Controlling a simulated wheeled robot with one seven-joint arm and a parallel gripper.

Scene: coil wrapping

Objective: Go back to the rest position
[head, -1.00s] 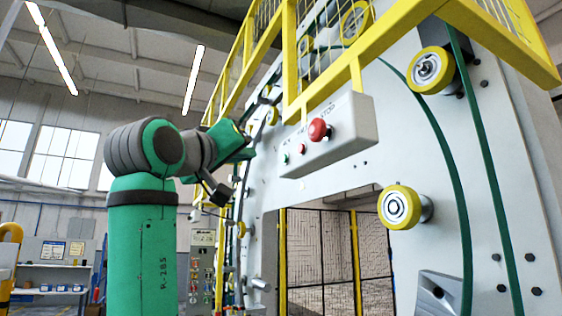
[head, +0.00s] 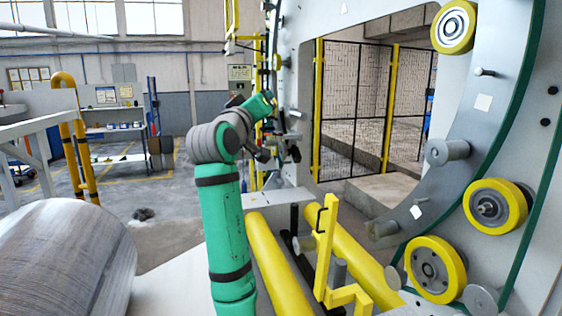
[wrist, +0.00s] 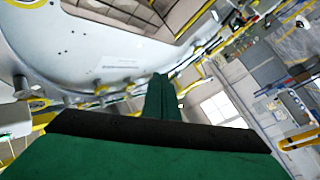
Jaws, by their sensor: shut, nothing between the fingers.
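My gripper (head: 266,102) is at the end of my green and grey arm, raised in the middle of the head view in front of the wrapping machine's frame. It looks small and partly dark there. In the wrist view the green fingers (wrist: 163,97) stand together, shut with nothing between them. My gripper touches nothing that I can make out. No separate task object shows.
The grey machine ring (head: 455,150) with yellow rollers (head: 495,206) stands at right. Yellow floor rollers (head: 275,265) and a yellow bracket (head: 325,245) lie low in front. A large metal coil (head: 65,260) is at lower left. Open floor (head: 165,205) shows behind it.

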